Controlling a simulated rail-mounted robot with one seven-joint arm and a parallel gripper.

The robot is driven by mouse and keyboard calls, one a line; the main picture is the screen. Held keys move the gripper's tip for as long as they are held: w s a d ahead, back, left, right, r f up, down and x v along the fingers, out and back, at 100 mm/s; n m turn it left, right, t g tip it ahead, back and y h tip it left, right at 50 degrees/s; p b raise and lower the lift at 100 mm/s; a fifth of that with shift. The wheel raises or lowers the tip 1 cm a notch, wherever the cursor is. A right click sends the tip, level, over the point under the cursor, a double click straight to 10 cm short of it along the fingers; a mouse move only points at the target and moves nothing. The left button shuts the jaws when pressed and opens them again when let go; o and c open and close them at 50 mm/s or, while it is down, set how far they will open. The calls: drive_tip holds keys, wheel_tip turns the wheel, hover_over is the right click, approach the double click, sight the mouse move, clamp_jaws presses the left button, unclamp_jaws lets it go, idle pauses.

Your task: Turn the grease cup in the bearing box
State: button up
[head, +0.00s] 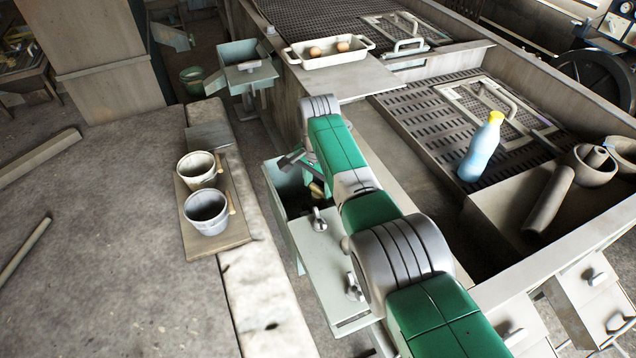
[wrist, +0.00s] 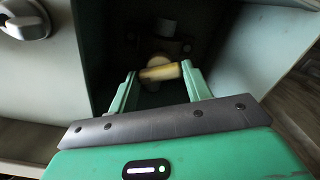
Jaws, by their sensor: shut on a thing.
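The grease cup (wrist: 160,73) is a short brass-coloured cylinder inside the dark opening of the bearing box (wrist: 225,40), in the wrist view. My gripper (wrist: 158,74) reaches into that opening, with one pale green finger at each end of the cup, shut on it.
Two pots (head: 207,211) stand on a board on the bench at left. A white tray (head: 328,58) with two round brown things lies at the back. A blue bottle (head: 480,150) stands on the grating at right. Box walls stand close around my fingers.

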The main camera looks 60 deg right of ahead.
sight(318, 187)
drive_tip(key=m, duration=0.6)
drive_tip(key=m+b, duration=0.1)
drive_tip(key=m, duration=0.4)
drive_tip(key=shift+m, duration=0.4)
drive_tip(key=m+b, duration=0.1)
drive_tip(key=m, duration=0.4)
drive_tip(key=shift+m, duration=0.3)
drive_tip(key=m+b, duration=0.1)
drive_tip(key=m, duration=0.4)
drive_tip(key=shift+r, duration=0.15)
drive_tip(key=shift+m, duration=0.4)
drive_tip(key=o, duration=1)
wheel_tip(318, 187, up, 8)
drive_tip(key=shift+f+p, duration=0.15)
drive_tip(key=shift+p, duration=0.5)
